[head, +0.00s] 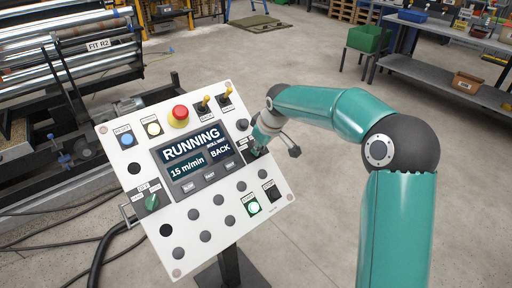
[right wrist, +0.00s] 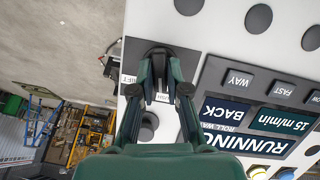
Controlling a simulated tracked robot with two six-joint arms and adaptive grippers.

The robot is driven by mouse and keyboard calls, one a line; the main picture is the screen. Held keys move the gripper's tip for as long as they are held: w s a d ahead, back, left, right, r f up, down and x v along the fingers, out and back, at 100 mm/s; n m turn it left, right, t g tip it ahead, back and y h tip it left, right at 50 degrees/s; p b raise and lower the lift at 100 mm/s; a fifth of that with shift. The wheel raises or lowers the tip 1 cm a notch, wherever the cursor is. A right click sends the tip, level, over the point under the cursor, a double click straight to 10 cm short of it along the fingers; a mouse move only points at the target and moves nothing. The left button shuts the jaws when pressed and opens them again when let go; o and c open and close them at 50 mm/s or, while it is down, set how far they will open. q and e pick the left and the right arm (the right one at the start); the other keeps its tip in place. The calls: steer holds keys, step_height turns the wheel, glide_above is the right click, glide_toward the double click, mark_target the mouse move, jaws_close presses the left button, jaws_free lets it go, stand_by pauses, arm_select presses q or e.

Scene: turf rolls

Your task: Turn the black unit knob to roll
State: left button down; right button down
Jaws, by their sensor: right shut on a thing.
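The control panel (head: 185,228) stands tilted on a post, its display (head: 194,154) reading RUNNING, 15 m/min, ROLL WAY BACK. My right gripper (head: 258,148) is at the panel's right edge, beside the display. In the right wrist view its fingers (right wrist: 158,92) are closed around the black unit knob (right wrist: 157,54). The fingers cover part of the knob, and I cannot read its setting. Another black knob (head: 242,124) sits just above it on the panel. My left gripper is not in view.
A green selector (head: 152,202) is on the left and a lit green button (head: 253,207) at lower right.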

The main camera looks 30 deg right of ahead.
steer(key=m, duration=0.2)
steer(key=shift+s+f+m+y+p, duration=0.15)
steer(key=shift+f+m+y+p, duration=0.15)
steer(key=shift+m+y+p, duration=0.1)
steer(key=shift+f+m+y, duration=0.15)
steer(key=shift+m+y, duration=0.45)
steer(key=shift+m, duration=1)
steer(key=c, duration=1.2)
jaws_free()
steer(key=shift+d, duration=0.1)
steer(key=shift+o, duration=0.2)
